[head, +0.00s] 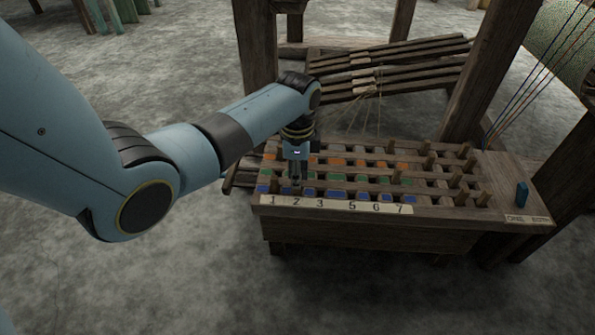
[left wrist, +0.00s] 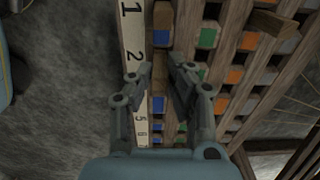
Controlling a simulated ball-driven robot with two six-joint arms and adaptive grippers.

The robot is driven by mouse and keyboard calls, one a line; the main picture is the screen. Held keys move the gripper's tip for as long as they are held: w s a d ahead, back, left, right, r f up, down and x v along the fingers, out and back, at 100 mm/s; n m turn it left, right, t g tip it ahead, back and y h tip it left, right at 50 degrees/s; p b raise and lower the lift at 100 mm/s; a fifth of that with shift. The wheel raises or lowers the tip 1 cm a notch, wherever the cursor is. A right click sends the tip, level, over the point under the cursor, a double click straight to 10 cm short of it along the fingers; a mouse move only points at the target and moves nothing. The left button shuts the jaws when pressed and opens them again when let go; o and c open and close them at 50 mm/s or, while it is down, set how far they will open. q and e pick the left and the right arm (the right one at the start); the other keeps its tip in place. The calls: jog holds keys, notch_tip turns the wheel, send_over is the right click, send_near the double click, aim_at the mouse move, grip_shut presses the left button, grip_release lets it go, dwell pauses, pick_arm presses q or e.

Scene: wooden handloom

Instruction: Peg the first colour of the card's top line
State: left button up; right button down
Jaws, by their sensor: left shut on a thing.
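The wooden peg board (head: 430,216) has rows of orange, green and blue squares and a number strip (head: 335,206) along its front. The blue row lies nearest the strip. My left gripper (head: 297,180) points down over the blue row near number 2. It is shut on a peg, which its fingers mostly hide. In the left wrist view its fingers (left wrist: 163,66) are close beside the 2, over the blue row. Several upright wooden pegs (head: 455,178) stand at the board's right end. I cannot make out the colour card. My right gripper is out of view.
A blue upright piece (head: 521,193) stands at the board's right end behind a small label (head: 527,219). Wooden treadles (head: 390,68) and loom posts (head: 478,75) rise behind the board. Bare grey floor lies in front.

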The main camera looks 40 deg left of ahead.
pick_arm(q)
jog(key=shift+f, duration=0.7)
jog(key=o, duration=0.8)
notch_tip(320, 180, up, 12)
jog(key=shift+r, duration=0.1)
